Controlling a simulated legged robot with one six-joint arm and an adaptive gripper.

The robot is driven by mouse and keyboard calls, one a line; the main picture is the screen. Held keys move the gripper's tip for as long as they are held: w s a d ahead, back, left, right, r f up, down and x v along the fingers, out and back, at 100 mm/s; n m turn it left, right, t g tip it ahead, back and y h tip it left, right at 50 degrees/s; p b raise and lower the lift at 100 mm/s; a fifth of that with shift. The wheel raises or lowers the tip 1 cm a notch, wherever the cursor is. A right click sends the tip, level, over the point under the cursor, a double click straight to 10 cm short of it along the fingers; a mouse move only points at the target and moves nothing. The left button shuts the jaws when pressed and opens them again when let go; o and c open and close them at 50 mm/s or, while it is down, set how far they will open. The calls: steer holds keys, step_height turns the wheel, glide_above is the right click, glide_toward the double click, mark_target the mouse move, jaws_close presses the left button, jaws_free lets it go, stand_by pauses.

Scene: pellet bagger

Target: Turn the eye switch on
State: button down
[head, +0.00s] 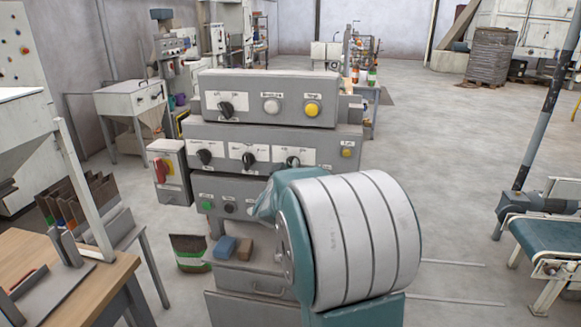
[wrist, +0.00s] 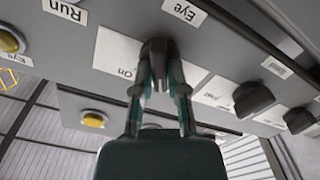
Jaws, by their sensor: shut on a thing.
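The eye switch is a black rotary knob (wrist: 155,48) under an "Eye" label in the wrist view, on a plate with "On" printed beside it. In the head view the eye switch (head: 292,161) is the rightmost knob of the middle panel row, just above my arm. My gripper (wrist: 157,75) has its two fingers closed around the knob, one on each side. The knob's pointer direction is hard to tell between the fingers. In the head view my teal and grey arm hides the gripper's fingers.
A red-handled switch box (head: 169,170) is at the left.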

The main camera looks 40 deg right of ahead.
steer(key=m, duration=1.1)
steer(key=shift+s+d+f, duration=0.1)
steer(key=shift+d, duration=0.05)
steer(key=shift+m, duration=0.4)
stand_by(0.3)
steer(key=c, duration=0.7)
jaws_free()
steer(key=shift+o, duration=0.2)
steer(key=shift+d, duration=0.1)
